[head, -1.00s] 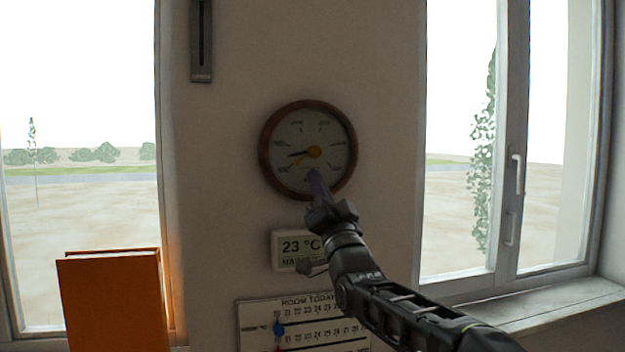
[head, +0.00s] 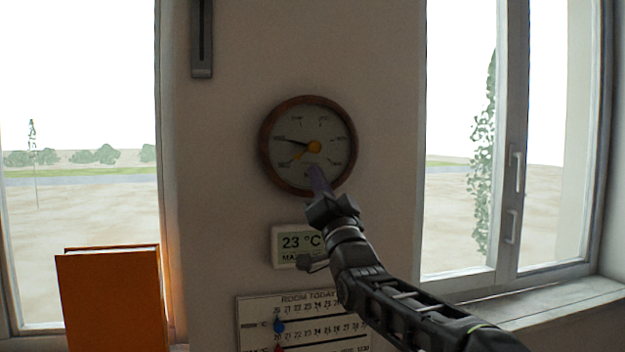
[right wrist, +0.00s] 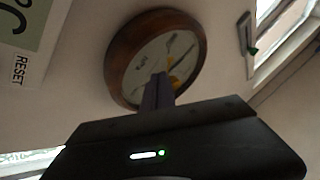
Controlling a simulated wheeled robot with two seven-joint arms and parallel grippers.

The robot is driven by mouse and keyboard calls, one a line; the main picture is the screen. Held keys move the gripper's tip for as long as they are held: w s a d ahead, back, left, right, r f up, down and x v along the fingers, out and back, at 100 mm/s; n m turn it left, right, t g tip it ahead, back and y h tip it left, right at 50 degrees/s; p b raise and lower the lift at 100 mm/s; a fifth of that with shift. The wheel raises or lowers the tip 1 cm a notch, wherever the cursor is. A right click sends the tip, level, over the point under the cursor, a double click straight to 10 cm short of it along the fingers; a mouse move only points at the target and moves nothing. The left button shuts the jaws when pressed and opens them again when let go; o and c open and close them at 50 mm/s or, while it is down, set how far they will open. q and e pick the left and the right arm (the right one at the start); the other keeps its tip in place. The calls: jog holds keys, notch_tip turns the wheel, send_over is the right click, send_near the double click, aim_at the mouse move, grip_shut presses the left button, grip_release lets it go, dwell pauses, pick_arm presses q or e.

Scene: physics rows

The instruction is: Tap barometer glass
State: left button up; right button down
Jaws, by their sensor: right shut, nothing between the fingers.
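The round barometer (head: 298,128) hangs on the wall between two windows. It has a brown wooden rim, a pale dial, a dark hand pointing left and slightly up, and a yellow hand pointing lower left from an orange hub. My right gripper (head: 316,172) is shut and empty, its purple fingertips over the lower part of the dial. In the right wrist view the barometer (right wrist: 140,62) stands just beyond the fingertips (right wrist: 160,80). I cannot tell whether they touch the glass. My left gripper is not in view.
A thermometer display (head: 290,240) reading 23 °C hangs below the barometer. Under it is a white "ROOM TODAY" slider board (head: 257,305). An orange box-like object (head: 110,300) stands at lower left. A window handle (head: 517,172) and sill (head: 550,305) are at right.

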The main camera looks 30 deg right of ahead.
jog(key=shift+s+a, duration=0.1)
jog(key=shift+s, duration=0.1)
dwell(0.3)
jog(key=s+b, duration=0.1)
jog(key=s+a+b, duration=0.1)
jog(key=s+b, duration=0.2)
jog(key=shift+s+a, duration=0.35)
jog(key=shift+s, duration=0.05)
dwell(0.7)
